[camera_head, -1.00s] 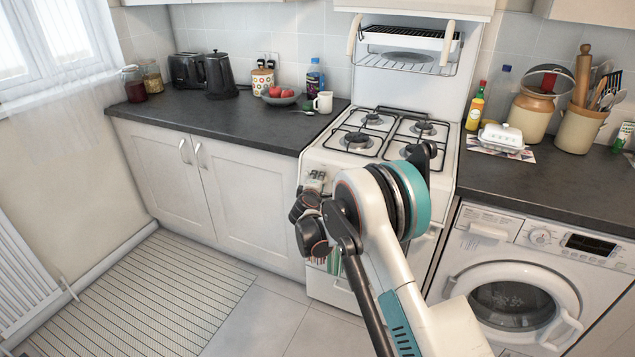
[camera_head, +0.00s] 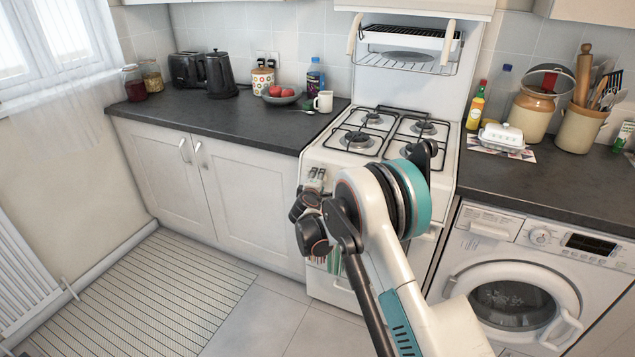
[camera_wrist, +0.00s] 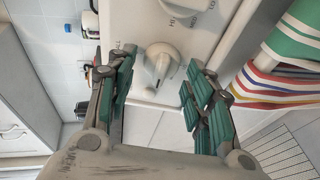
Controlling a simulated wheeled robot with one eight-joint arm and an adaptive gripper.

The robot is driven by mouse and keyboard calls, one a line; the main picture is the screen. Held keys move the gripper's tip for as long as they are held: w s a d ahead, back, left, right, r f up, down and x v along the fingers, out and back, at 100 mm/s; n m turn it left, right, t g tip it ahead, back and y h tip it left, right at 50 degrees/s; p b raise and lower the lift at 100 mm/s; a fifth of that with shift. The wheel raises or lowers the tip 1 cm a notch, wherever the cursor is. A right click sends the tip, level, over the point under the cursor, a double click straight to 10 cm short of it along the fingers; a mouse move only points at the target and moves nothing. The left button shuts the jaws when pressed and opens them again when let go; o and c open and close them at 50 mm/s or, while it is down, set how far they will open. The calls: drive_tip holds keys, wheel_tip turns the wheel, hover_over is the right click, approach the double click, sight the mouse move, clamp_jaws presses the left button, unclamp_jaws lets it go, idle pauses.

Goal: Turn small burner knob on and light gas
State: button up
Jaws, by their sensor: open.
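The white stove (camera_head: 345,175) stands between two dark counters, with several burners on top. In the wrist view a white control knob (camera_wrist: 160,62) on its front panel lies between the two fingers of my gripper (camera_wrist: 160,72). The fingers are spread, with visible gaps on both sides of the knob. A second white knob (camera_wrist: 188,5) is partly cut off at the top edge of the wrist view. In the head view my gripper (camera_head: 316,175) is at the left part of the stove's front, and my arm hides most of the panel. No flame is visible on the burners.
Striped towels (camera_wrist: 280,75) hang close to the right finger in the wrist view. A white mug (camera_head: 323,102) and a fruit bowl (camera_head: 281,96) stand on the left counter. A washing machine (camera_head: 515,285) is to the right.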

drive_tip(key=v, duration=1.2)
drive_tip(key=shift+a, duration=0.1)
clamp_jaws()
idle(1.0)
